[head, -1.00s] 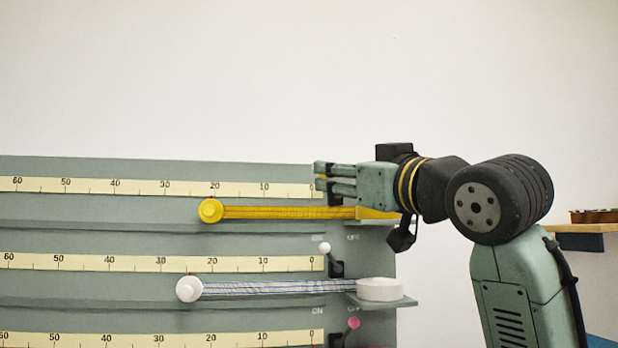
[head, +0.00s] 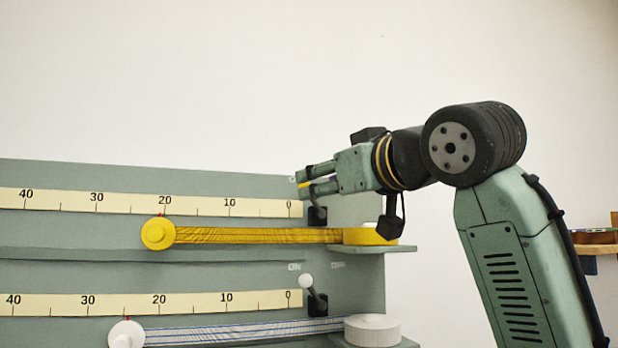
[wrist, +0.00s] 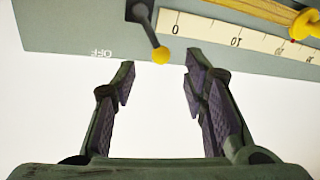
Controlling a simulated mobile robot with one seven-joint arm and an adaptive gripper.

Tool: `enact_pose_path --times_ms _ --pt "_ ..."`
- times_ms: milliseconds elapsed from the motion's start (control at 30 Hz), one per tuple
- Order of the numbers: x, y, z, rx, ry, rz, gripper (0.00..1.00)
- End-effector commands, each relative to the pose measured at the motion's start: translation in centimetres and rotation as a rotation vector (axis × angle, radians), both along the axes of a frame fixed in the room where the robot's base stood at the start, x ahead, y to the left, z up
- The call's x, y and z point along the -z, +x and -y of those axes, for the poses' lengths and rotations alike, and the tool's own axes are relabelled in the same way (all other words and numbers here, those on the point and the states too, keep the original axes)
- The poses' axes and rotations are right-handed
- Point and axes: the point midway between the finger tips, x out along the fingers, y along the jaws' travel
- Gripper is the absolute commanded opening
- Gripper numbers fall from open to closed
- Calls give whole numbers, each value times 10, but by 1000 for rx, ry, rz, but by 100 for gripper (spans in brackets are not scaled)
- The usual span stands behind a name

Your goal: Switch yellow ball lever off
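The yellow ball (wrist: 161,56) tops a thin dark lever (wrist: 148,28) on the grey-green panel. In the wrist view, which is upside down, the lever leans away from the OFF label (wrist: 103,53). In the head view a bit of yellow (head: 304,185) shows between my fingers, and the lever's black base (head: 317,216) is just below them. My gripper (wrist: 157,72) is open, its two fingers apart. The ball sits between and just beyond the fingertips in the wrist view, with no visible contact.
Below my gripper, a yellow ribbon (head: 260,236) runs from a yellow roll (head: 362,236) on a small shelf to a yellow knob (head: 158,233). A white-ball lever (head: 306,282) leaning left and a white roll (head: 373,330) are lower. Above the panel is open.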

Motion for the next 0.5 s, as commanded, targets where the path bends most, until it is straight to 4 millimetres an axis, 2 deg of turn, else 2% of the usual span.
enact_pose_path --times_ms 200,500 --pt "-2 30 -17 0 0 0 40" --pt "0 42 -24 0 1 2 40"
